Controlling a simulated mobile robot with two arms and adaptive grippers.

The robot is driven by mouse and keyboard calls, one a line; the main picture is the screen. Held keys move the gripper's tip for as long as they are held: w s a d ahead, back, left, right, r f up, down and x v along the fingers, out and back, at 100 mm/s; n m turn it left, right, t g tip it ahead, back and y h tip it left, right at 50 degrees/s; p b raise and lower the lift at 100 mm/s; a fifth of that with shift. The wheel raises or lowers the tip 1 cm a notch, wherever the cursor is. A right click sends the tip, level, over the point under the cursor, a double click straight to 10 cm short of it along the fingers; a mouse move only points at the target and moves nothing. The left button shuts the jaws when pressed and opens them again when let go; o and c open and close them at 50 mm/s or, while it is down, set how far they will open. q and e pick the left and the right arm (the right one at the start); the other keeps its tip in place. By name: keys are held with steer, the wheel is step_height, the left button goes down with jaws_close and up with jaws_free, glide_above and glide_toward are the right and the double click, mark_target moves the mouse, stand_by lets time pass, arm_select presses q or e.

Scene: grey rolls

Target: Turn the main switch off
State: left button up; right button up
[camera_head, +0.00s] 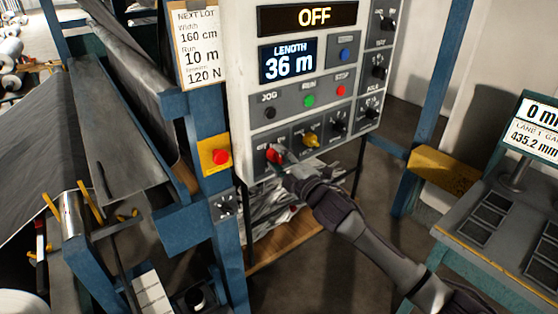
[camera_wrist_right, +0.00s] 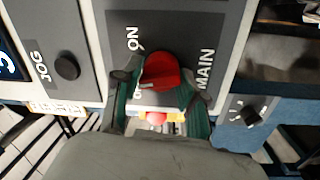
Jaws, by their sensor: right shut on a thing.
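The main switch is a red rotary knob (camera_head: 273,156) at the lower left of the control panel (camera_head: 236,60). In the right wrist view the red knob (camera_wrist_right: 160,70) sits beside the words ON and MAIN. A pale mark on it points toward a second, mostly covered label. My right gripper (camera_head: 280,162) is shut on the knob, with one finger on each side of it in the right wrist view (camera_wrist_right: 160,88). The upper panel display (camera_head: 307,17) reads OFF. My left gripper is not in view.
A red emergency button on a yellow box (camera_head: 220,157) is on the blue post to the left. A console (camera_head: 490,215) stands at right.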

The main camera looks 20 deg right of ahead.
steer(key=n, duration=0.3)
steer(key=shift+f+n+y, duration=0.3)
steer(key=shift+n+y, duration=0.1)
steer(key=shift+n, duration=1.6)
steer(key=o, duration=0.9)
steer(key=shift+o, duration=1)
steer(key=shift+r, duration=0.1)
steer(key=shift+s+d, duration=0.1)
steer(key=v, duration=1.1)
steer(key=shift+s+d, duration=0.2)
steer(key=shift+s, duration=0.05)
